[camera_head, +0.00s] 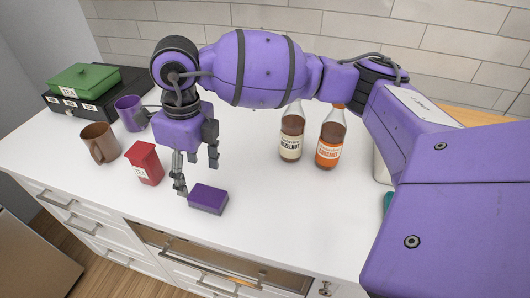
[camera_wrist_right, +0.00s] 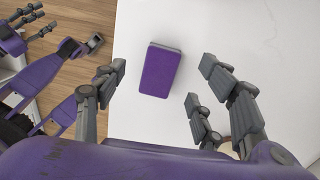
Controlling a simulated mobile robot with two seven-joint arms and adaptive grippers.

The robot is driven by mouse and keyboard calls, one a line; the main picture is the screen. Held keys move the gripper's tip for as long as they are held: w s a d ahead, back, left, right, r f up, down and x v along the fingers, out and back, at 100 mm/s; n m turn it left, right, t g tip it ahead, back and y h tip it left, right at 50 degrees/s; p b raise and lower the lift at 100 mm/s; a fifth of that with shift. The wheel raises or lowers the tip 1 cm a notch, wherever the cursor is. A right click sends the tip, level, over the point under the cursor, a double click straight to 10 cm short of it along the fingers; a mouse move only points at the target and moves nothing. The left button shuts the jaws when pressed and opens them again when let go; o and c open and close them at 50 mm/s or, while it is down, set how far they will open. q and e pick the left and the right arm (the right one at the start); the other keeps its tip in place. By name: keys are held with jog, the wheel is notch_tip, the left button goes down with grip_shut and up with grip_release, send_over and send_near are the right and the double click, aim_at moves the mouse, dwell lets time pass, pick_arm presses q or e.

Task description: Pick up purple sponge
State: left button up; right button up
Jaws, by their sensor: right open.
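The purple sponge (camera_head: 208,198) lies flat on the white counter near its front edge in the head view. My right gripper (camera_head: 197,176) hangs above and just behind it, fingers pointing down, open and empty. In the right wrist view the sponge (camera_wrist_right: 160,71) shows whole, between the spread fingers of my right gripper (camera_wrist_right: 160,78) and beyond their tips, with no visible contact. Purple and grey parts at the upper left of the wrist view look like my left arm and gripper (camera_wrist_right: 32,22); its jaw state is unclear. My left gripper is not in the head view.
A red tea box (camera_head: 145,163) stands left of the sponge, with a brown mug (camera_head: 100,143) and purple mug (camera_head: 131,113) beyond. Hazelnut (camera_head: 291,137) and orange-labelled (camera_head: 331,139) bottles stand behind right. A green box (camera_head: 84,80) sits on a black organizer. The counter right of the sponge is clear.

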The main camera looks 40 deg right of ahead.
aim_at(204, 193)
jog(key=shift+s+d+h, duration=0.15)
jog(key=shift+d+h, duration=0.25)
jog(key=shift+d, duration=0.35)
jog(key=shift+s+f, duration=0.15)
jog(key=shift+s, duration=0.2)
jog(key=f, duration=0.7)
jog(key=shift+s+a+f+p, duration=0.1)
jog(key=shift+a+f+p, duration=0.15)
jog(key=shift+a+p, duration=0.1)
jog(key=shift+r, duration=0.1)
jog(key=c, duration=0.9)
jog(key=shift+r, duration=0.15)
jog(key=shift+r, duration=0.65)
jog(key=s+a+r, duration=0.2)
jog(key=s+r, duration=0.1)
jog(key=s, duration=0.1)
jog(key=s+a+r, duration=0.2)
jog(key=s+r, duration=0.2)
jog(key=s+a+r, duration=0.2)
jog(key=s+r, duration=0.2)
jog(key=shift+s+a+r, duration=0.2)
jog(key=shift+a, duration=0.05)
